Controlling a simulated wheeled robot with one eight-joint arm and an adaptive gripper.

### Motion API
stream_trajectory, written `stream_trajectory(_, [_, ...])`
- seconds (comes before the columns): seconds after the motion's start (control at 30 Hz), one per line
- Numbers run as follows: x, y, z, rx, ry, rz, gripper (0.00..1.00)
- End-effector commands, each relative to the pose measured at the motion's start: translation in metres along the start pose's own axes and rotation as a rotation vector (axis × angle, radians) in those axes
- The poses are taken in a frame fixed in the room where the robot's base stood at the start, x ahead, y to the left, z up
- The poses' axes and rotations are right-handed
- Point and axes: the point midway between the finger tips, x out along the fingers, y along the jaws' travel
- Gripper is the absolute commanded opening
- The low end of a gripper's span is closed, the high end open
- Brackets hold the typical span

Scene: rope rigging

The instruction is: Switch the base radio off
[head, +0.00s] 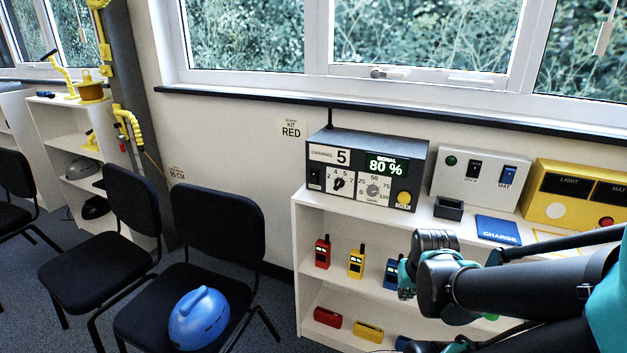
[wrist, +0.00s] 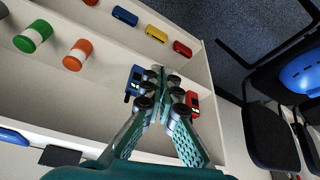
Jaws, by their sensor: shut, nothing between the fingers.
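The base radio (head: 367,170) is a grey box on top of the white shelf unit in the head view. Its green display (head: 386,167) is lit and reads "SIGNAL 80 %", and the channel window (head: 341,156) shows 5. A black rocker switch (head: 315,178) is at the left of its front, beside the channel knob (head: 338,183), gain knob (head: 373,190) and yellow TALK button (head: 404,198). My gripper (head: 405,279) is below and right of the radio, in front of the shelves. In the wrist view my gripper (wrist: 161,78) is shut and empty. The base radio is outside the wrist view.
Red (head: 322,251), yellow (head: 356,261) and blue (head: 392,272) handheld radios stand on the shelf below. A grey switch panel (head: 480,175), a yellow panel (head: 570,195) and a small black tray (head: 448,208) are right of the base radio. A chair with a blue helmet (head: 199,318) stands at left.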

Motion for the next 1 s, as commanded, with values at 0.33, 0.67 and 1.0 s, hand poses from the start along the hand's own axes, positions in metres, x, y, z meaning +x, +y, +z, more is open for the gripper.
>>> stream_trajectory(0.33, [-0.004,-0.050,-0.102,0.094,0.147,-0.111,0.00])
stream_trajectory(0.67, [-0.013,-0.180,-0.267,0.326,0.352,-0.402,0.00])
stream_trajectory(1.0, [-0.023,-0.290,-0.354,0.517,0.426,-0.654,0.00])
